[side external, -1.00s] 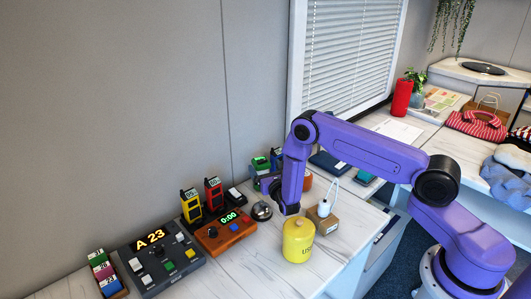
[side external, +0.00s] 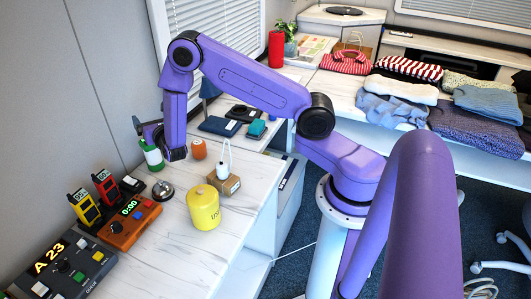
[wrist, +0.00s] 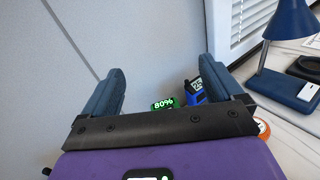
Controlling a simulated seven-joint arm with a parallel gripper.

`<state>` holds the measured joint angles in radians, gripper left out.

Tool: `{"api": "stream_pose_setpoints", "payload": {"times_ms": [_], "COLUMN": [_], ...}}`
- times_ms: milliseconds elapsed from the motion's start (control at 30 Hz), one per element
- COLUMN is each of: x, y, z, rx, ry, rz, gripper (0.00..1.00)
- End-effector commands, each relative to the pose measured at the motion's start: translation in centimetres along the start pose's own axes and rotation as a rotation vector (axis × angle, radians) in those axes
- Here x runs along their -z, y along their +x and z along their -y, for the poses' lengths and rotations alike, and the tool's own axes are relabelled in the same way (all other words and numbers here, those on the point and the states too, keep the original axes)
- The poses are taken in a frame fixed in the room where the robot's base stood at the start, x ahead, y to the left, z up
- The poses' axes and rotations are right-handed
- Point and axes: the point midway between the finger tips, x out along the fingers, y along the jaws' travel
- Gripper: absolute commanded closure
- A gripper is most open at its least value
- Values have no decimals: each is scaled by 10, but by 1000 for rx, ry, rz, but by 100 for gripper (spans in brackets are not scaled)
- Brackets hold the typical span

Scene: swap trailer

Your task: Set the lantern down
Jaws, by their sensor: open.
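A green and white upright object (side external: 152,156), which looks like the lantern, stands at the back of the counter by the wall. It seems to rest on the counter; its base is partly hidden. In the wrist view a green 80% display (wrist: 162,104), probably on its top, shows low between my fingers. My gripper (side external: 149,130) is beside and just above it in the side view. In the wrist view my gripper (wrist: 164,78) has its two fingers wide apart with nothing clamped between them. I cannot tell whether a finger touches the lantern.
A blue radio (wrist: 195,92) stands close to the display. A blue lamp (wrist: 285,45) is at the right.

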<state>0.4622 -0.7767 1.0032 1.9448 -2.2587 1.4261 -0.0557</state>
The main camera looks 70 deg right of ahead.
Motion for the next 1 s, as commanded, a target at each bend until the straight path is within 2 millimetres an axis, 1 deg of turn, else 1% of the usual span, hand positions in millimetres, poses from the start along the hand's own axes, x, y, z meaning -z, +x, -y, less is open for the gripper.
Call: {"api": "stream_pose_setpoints", "payload": {"times_ms": [33, 100, 167, 200, 267, 333, 467, 500, 567, 600, 667, 700, 767, 800, 867, 900, 1000], "x": [-18, -36, -49, -56, -65, -73, -80, -80, -80, -80, -79, -78, -77, -76, -76, -76, -78], "y": [-10, -26, -42, -54, -73, -98, -148, -165, -191, -208, -236, -254, -282, -301, -330, -348, -387], "z": [2, 11, 18, 24, 34, 44, 64, 70, 78, 83, 90, 95, 101, 106, 111, 115, 122], "rx": [48, 132, 200, 245, 311, 386, 518, 558, 617, 655, 713, 751, 809, 847, 906, 944, 1031], "ry": [47, 116, 178, 222, 290, 372, 527, 575, 645, 691, 758, 801, 863, 901, 955, 987, 1047], "rz": [-6, -31, -58, -80, -118, -170, -289, -331, -399, -447, -525, -580, -665, -725, -816, -875, -1008], "gripper": [7, 7, 7, 7, 7, 7, 7, 7, 7, 7, 7, 7, 7, 7, 7, 7, 7]}}
